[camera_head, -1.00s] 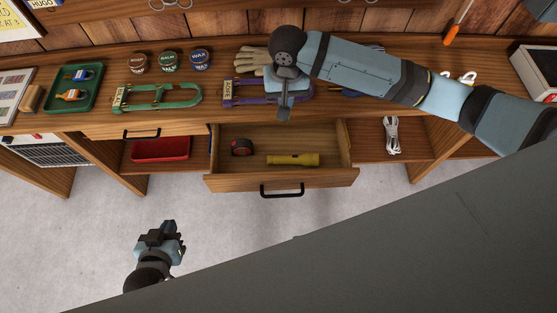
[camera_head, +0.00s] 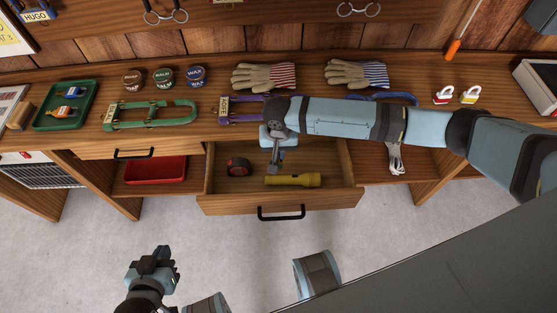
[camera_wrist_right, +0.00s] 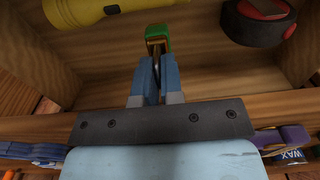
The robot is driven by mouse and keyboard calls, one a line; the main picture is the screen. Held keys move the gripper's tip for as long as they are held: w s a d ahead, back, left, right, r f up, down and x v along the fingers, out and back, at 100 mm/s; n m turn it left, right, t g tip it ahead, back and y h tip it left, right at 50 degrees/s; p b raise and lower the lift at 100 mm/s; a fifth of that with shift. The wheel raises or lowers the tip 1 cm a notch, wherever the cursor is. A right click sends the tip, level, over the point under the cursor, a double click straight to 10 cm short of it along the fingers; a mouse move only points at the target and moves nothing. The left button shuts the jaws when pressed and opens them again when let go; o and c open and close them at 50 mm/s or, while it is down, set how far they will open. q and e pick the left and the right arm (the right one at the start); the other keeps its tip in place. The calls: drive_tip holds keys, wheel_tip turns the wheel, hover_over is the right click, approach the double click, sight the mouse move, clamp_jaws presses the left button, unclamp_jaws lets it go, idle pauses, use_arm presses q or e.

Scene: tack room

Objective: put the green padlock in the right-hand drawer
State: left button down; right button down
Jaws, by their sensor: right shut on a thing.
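The green padlock (camera_wrist_right: 157,36) shows in the right wrist view between the fingertips of my right gripper (camera_wrist_right: 156,62), which is shut on it. In the head view my right gripper (camera_head: 275,168) is over the open right-hand drawer (camera_head: 235,206), above its inside, with the padlock too small or hidden to make out. The drawer holds a yellow flashlight (camera_head: 293,180) and a black-and-red tape measure (camera_head: 239,167). My left gripper (camera_head: 154,260) is low at the left, away from the bench; its finger opening is unclear.
A shut left drawer (camera_head: 133,154) is beside it, with a red tray (camera_head: 155,170) below.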

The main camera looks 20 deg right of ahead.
sight(279, 160)
wheel_tip(279, 160, down, 4)
drive_tip(key=shift+f+b, duration=0.25)
drive_tip(key=shift+b, duration=0.2)
use_arm(q)
drive_tip(key=shift+d+f, duration=0.15)
use_arm(e)
drive_tip(key=c, duration=1.3)
unclamp_jaws()
drive_tip(key=shift+o, duration=0.2)
use_arm(q)
drive_tip(key=shift+f, duration=0.2)
use_arm(e)
wheel_tip(279, 160, up, 12)
drive_tip(key=shift+f+p, duration=0.25)
drive_tip(key=shift+p, duration=1)
use_arm(q)
drive_tip(key=shift+s+r, duration=0.15)
drive_tip(key=shift+r, duration=0.3)
use_arm(e)
drive_tip(key=shift+r, duration=0.35)
use_arm(q)
drive_tip(key=shift+r, duration=0.2)
